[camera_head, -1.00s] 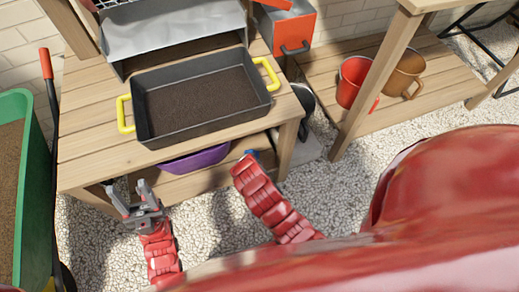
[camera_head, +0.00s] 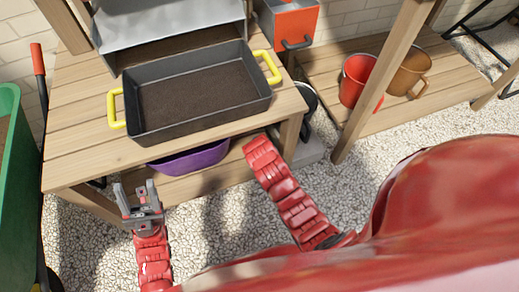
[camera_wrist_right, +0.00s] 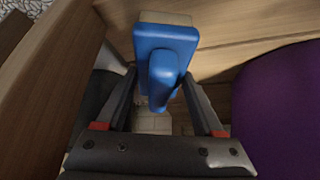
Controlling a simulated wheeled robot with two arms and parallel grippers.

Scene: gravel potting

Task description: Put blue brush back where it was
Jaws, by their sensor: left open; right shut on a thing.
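The blue brush (camera_wrist_right: 163,55) shows in the right wrist view, its handle between the two fingers of my right gripper (camera_wrist_right: 160,105). The right gripper is shut on it. A pale block-like part of the brush shows at its far end. In the head view, the right gripper and the brush are hidden behind my right arm, which reaches under the front edge of the wooden table (camera_head: 75,155). My left gripper (camera_head: 138,195) is open and empty, above the gravel in front of the table.
A purple bowl (camera_head: 190,157) sits on the lower shelf, also at right in the wrist view (camera_wrist_right: 280,110). A table leg (camera_head: 291,137) stands close to my right arm. A dark tray (camera_head: 200,125) with yellow handles holds soil on top. Red (camera_head: 357,82) and brown (camera_head: 402,75) buckets stand right.

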